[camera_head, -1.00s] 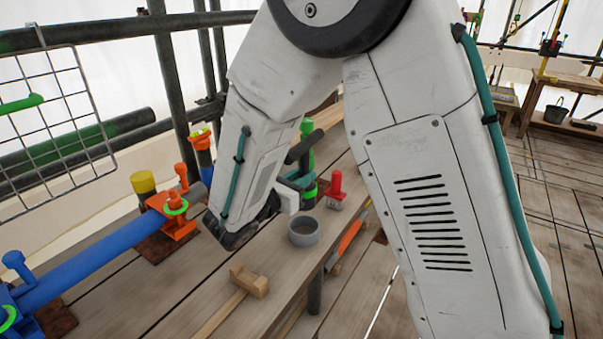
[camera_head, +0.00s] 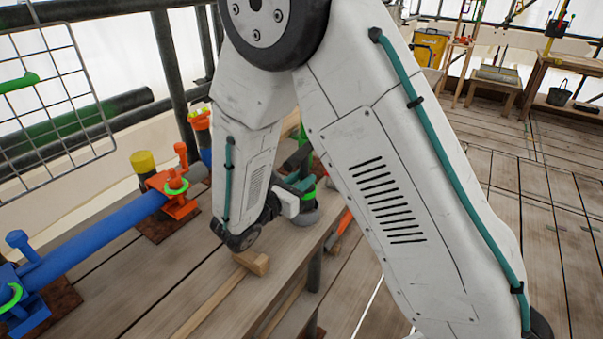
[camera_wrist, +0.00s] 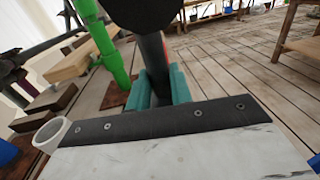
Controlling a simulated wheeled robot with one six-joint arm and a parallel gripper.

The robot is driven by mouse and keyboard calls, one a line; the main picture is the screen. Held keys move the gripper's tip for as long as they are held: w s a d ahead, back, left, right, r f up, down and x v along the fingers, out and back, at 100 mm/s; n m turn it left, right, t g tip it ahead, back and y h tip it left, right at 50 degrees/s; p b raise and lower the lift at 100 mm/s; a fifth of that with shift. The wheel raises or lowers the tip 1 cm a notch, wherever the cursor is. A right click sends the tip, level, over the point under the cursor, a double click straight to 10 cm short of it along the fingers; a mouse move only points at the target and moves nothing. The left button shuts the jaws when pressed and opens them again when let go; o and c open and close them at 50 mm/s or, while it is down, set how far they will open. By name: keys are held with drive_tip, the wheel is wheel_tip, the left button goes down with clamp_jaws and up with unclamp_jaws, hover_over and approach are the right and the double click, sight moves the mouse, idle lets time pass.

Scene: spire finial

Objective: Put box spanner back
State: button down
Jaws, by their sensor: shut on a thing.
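My gripper (camera_wrist: 157,88) has its teal fingers closed around a dark, tube-like shaft (camera_wrist: 154,55), which looks like the box spanner. The shaft's wide dark end (camera_wrist: 145,12) reaches the top edge of the wrist view. In the head view the gripper (camera_head: 298,184) is partly behind my arm, above the far part of the wooden bench (camera_head: 285,275). The dark bar (camera_head: 297,158) shows slanted beside the fingers. The spanner's lower end is hidden.
A grey ring-shaped cup (camera_head: 304,216) is close below the gripper; it also shows in the wrist view (camera_wrist: 49,134). A wooden mallet (camera_head: 252,262) lies on the bench. A green post (camera_wrist: 107,50) stands near the gripper. A blue pipe (camera_head: 110,225) with orange clamps runs left.

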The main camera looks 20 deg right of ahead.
drive_tip(key=shift+f, duration=1.8)
drive_tip(key=c, duration=0.6)
unclamp_jaws()
drive_tip(key=shift+f, duration=0.25)
drive_tip(key=shift+f, duration=0.35)
